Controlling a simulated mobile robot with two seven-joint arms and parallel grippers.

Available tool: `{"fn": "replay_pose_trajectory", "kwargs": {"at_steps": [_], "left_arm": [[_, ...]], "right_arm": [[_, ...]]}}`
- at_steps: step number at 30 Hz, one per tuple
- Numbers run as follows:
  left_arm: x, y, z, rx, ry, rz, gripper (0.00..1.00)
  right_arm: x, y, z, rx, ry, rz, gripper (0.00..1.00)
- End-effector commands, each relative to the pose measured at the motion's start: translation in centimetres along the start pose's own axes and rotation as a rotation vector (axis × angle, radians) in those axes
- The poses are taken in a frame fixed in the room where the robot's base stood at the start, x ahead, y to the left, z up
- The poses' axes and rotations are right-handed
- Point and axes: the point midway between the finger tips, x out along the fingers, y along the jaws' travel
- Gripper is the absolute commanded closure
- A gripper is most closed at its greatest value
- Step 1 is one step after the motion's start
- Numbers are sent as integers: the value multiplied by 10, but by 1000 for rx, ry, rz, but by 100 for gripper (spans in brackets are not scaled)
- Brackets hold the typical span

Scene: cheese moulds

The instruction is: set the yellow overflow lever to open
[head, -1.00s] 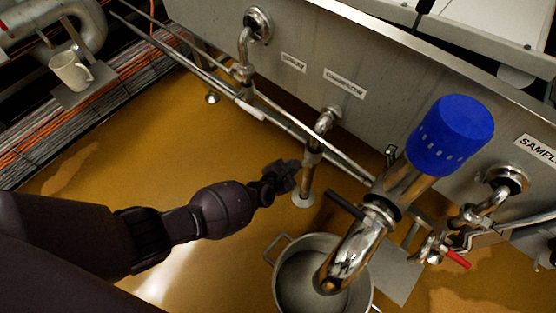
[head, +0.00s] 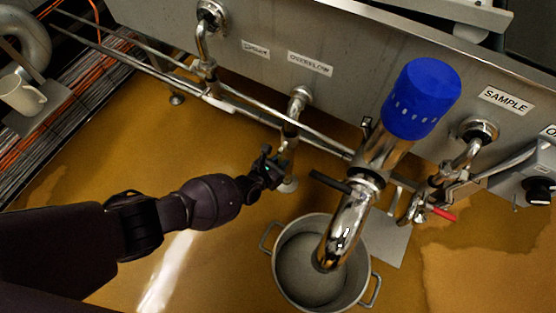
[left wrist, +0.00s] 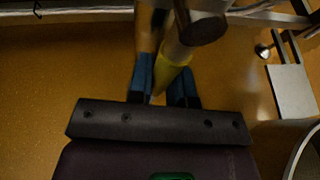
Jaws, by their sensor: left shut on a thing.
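The overflow pipe (head: 298,104) comes out of the steel tank wall below the label OVERFLOW (head: 310,64) and bends down to the floor. My left gripper (head: 270,166) is at the lower part of this pipe, at its left side. In the left wrist view the yellow lever (left wrist: 168,74) sits between the blue finger pads of my left gripper (left wrist: 164,84), which is shut on it. In the head view the lever is hidden by the gripper, so its setting cannot be told. My right gripper is not in view.
A steel pot (head: 283,292) stands on the wet floor under a large outlet pipe with a blue cap (head: 422,98). A sample pipe with a red lever (head: 443,214) is to the right. A horizontal rail runs along the tank.

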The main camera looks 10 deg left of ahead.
Motion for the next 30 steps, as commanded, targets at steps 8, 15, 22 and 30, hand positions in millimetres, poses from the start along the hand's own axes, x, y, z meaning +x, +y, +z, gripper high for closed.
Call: {"fn": "replay_pose_trajectory", "kwargs": {"at_steps": [8, 15, 22, 30], "left_arm": [[0, -3, 0, -22, -4, -9, 100], [0, -3, 0, -24, -5, -9, 100], [0, -3, 0, -21, -5, -8, 57], [0, -2, 0, -19, -4, -8, 57]], "right_arm": [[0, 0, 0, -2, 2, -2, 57], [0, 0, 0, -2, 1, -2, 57], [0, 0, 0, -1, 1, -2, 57], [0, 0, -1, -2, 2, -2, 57]]}}
